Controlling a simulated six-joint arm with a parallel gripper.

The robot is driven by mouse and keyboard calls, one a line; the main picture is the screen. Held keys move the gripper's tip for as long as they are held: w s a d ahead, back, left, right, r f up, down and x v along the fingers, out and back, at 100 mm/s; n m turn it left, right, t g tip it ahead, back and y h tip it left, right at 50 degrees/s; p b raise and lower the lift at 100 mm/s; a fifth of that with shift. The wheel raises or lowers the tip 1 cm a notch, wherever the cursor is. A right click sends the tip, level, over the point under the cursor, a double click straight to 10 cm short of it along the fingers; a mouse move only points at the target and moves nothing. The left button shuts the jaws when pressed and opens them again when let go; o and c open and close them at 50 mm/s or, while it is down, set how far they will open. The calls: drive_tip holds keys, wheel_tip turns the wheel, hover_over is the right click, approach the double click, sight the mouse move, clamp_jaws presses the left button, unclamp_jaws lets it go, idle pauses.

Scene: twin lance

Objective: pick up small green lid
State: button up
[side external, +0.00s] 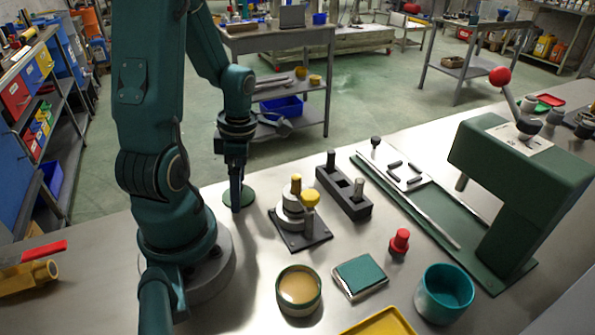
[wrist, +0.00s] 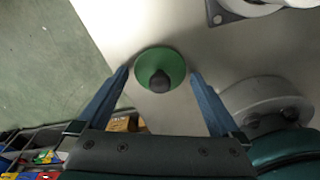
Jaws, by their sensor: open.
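The small green lid (wrist: 148,57) is a round green disc with a dark knob in its middle. It lies on the metal bench near the bench edge. In the wrist view it sits between the tips of my gripper (wrist: 160,71), one blue finger on each side. In the side view my gripper (side external: 236,205) points straight down over the lid (side external: 246,197) and hides part of it. My gripper is open. I cannot tell whether the fingers touch the lid.
A grey stand with yellow-topped posts (side external: 300,225) is right of the lid.

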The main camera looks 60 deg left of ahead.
drive_tip(key=c, duration=1.2)
drive_tip(key=shift+o, duration=0.2)
